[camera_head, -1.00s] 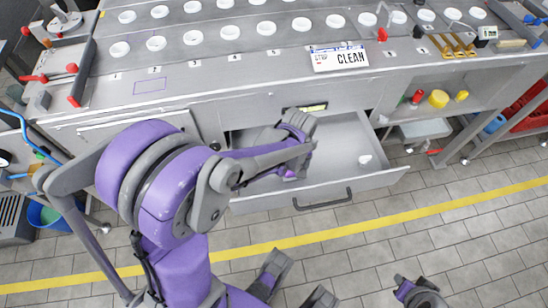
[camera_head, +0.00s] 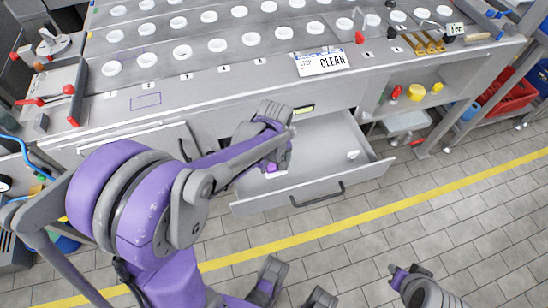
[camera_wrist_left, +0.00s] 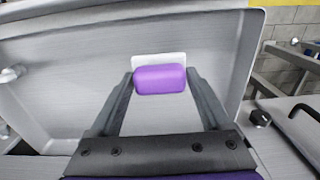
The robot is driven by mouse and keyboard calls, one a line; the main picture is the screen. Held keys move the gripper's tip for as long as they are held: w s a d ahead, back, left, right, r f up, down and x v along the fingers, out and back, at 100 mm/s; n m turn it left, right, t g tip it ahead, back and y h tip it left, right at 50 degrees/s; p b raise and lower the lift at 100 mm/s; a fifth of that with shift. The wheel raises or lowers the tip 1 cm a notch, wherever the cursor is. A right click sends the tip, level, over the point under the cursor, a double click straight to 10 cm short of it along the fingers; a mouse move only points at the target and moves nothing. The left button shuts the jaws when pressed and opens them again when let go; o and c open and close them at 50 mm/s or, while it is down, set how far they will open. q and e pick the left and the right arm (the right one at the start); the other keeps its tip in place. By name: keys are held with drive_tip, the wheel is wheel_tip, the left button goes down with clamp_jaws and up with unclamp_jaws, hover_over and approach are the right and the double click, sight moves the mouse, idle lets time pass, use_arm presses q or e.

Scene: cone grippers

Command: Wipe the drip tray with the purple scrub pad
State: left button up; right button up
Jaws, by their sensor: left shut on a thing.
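The drip tray appears to be the wide, shallow grey metal drawer (camera_head: 325,140), pulled out from under the counter; its bare floor fills much of the left wrist view (camera_wrist_left: 70,90). My left gripper (camera_head: 272,166) reaches down into the left part of it. In the left wrist view this gripper (camera_wrist_left: 158,82) is shut on the purple scrub pad (camera_wrist_left: 160,78), which has a white layer. The pad is low over the tray floor; I cannot tell whether it touches. The arm largely hides it in the head view. A purple-grey part of my right arm (camera_head: 420,288) shows at the bottom; its fingers are unclear.
A small white fitting (camera_head: 352,154) sits in the tray's right part. The tray's front wall has a dark handle (camera_head: 318,195). Above is a counter with rows of white cups (camera_head: 250,39) and a CLEAN sign (camera_head: 320,62). Yellow-lined floor (camera_head: 330,223) lies in front.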

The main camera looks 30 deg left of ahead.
use_arm(q)
drive_tip(key=shift+r+p, duration=0.8)
drive_tip(key=shift+r, duration=0.6)
